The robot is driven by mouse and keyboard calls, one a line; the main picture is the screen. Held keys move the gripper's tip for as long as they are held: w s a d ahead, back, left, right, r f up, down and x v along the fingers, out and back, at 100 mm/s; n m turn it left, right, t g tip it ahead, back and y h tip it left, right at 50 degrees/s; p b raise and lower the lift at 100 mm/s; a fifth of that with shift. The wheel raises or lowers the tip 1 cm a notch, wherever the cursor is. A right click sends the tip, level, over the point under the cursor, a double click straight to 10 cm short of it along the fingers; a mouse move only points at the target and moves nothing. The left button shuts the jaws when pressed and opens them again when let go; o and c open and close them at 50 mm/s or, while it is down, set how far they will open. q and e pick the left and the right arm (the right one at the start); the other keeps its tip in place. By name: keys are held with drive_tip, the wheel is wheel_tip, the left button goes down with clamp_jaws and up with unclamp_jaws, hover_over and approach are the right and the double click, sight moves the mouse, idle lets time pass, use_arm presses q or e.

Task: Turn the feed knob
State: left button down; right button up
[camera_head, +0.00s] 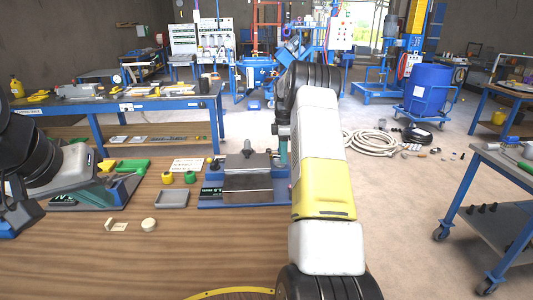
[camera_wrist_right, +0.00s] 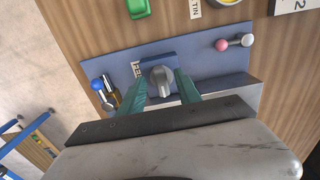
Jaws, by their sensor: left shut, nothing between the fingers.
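The feed knob (camera_wrist_right: 161,82) is a grey knob on a small blue block, with a partly readable label beside it in the right wrist view. My right gripper (camera_wrist_right: 160,74) has its two teal fingers apart, one on each side of the knob, with gaps visible; contact is not visible. In the head view the knob is hidden behind my right arm, at the right end of a blue-based machine with a metal block (camera_head: 248,180). My left gripper (camera_head: 17,212) is at the left edge, partly cut off, away from the machine; its fingertips are hard to make out.
On the blue plate, pink and white ball-ended levers (camera_wrist_right: 234,42) stand to one side and a blue-capped post (camera_wrist_right: 98,85) to the other. A grey tray (camera_head: 171,198), yellow and green pieces and a white round piece (camera_head: 149,224) lie on the wooden table (camera_head: 150,265).

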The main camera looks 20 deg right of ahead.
drive_tip(key=shift+f, duration=0.6)
drive_tip(key=shift+c, duration=0.2)
clamp_jaws()
